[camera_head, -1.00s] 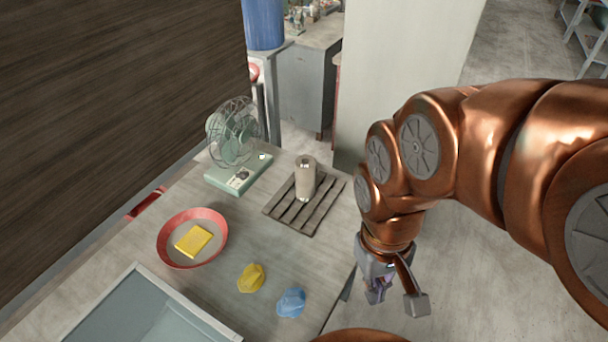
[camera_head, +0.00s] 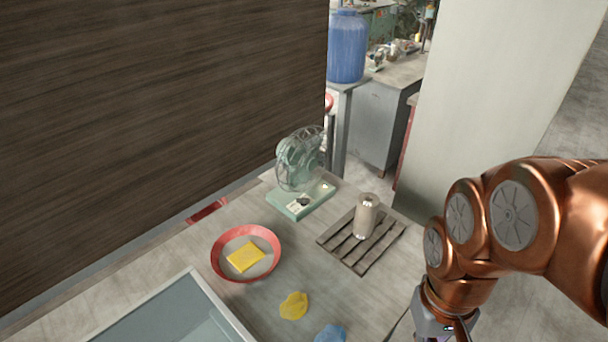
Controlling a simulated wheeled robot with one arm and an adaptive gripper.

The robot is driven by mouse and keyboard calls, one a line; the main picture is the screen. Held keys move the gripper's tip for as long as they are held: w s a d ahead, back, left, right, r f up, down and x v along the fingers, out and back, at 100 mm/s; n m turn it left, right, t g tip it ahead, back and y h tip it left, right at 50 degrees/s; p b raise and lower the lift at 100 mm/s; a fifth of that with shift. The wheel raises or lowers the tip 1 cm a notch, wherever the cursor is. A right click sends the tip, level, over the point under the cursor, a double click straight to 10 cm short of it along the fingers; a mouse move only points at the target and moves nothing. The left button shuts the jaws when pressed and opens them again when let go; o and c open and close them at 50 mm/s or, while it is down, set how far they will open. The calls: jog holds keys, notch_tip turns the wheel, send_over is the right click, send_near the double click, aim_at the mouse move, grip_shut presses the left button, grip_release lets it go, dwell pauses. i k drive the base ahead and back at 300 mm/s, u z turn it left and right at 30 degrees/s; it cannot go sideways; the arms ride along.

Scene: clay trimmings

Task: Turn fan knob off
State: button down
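The fan (camera_head: 300,160) is pale green with a wire cage and stands at the back of the table. Its flat base (camera_head: 301,202) carries a small dark knob (camera_head: 303,201) on a light plate; which way the knob is turned is too small to tell. My gripper (camera_head: 447,334) is at the bottom right, cut off by the picture's lower edge, beyond the table's right side and well apart from the fan. Its fingertips are out of the picture, and nothing is seen in it.
A slatted rack (camera_head: 348,256) with a beige cylinder (camera_head: 367,215) stands right of the fan. A red bowl (camera_head: 223,268) with a yellow block (camera_head: 245,257) is in front. Yellow (camera_head: 293,306) and blue (camera_head: 331,334) lumps and a grey tray (camera_head: 213,298) lie nearer. A dark wall (camera_head: 150,100) rises behind.

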aim_at(303, 201)
jog(key=u, duration=3.9)
jog(key=k, duration=0.55)
jog(key=z, duration=1.3)
